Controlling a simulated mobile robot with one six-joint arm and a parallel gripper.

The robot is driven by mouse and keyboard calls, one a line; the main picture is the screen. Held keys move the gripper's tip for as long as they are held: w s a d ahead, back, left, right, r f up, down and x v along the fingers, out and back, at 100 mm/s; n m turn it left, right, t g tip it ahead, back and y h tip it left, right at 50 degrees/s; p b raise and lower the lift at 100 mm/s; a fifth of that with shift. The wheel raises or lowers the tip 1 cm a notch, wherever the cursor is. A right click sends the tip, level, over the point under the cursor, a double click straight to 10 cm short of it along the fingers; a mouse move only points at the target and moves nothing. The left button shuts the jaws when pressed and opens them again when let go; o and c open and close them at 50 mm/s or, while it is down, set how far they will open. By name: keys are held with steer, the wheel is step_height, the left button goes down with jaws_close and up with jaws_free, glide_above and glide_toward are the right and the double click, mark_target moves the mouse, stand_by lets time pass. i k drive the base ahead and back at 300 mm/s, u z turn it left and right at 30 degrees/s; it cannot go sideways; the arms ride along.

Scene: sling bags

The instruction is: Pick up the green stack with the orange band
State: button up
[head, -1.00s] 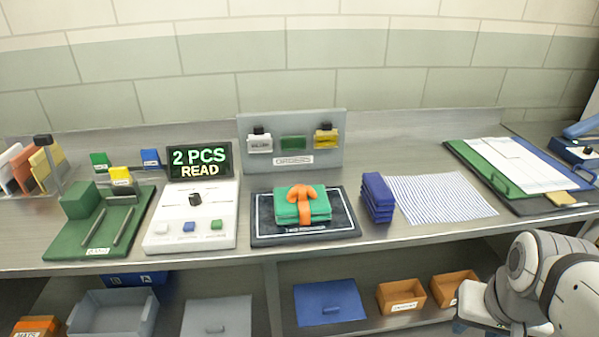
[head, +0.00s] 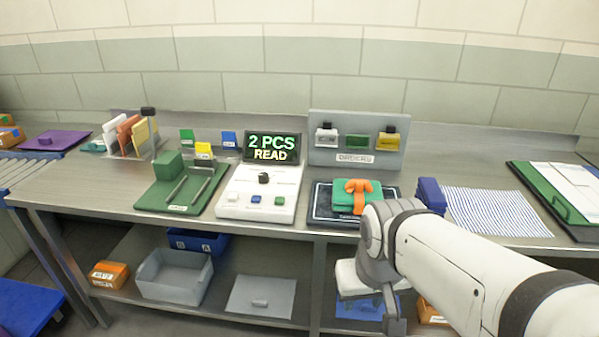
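The green stack with the orange band (head: 356,195) lies on a dark mat (head: 321,203) on the bench, right of the white console. The orange band is wrapped around it with a knot or bow on top. My arm partly hides the stack's lower right and the mat's right part. My gripper (head: 385,324) hangs in front of the bench edge, lower than the stack and apart from it. Its fingers are only partly visible, and I cannot tell whether they are open.
A white console (head: 261,192) with a "2 PCS READ" display (head: 272,147) stands left of the mat. A blue stack (head: 431,194) and striped sheet (head: 494,212) lie to the right. A grey rack panel (head: 357,142) stands behind. Bins (head: 174,276) sit on the lower shelf.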

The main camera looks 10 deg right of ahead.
mark_target(353, 196)
steer(key=i, duration=1)
steer(key=u, duration=0.05)
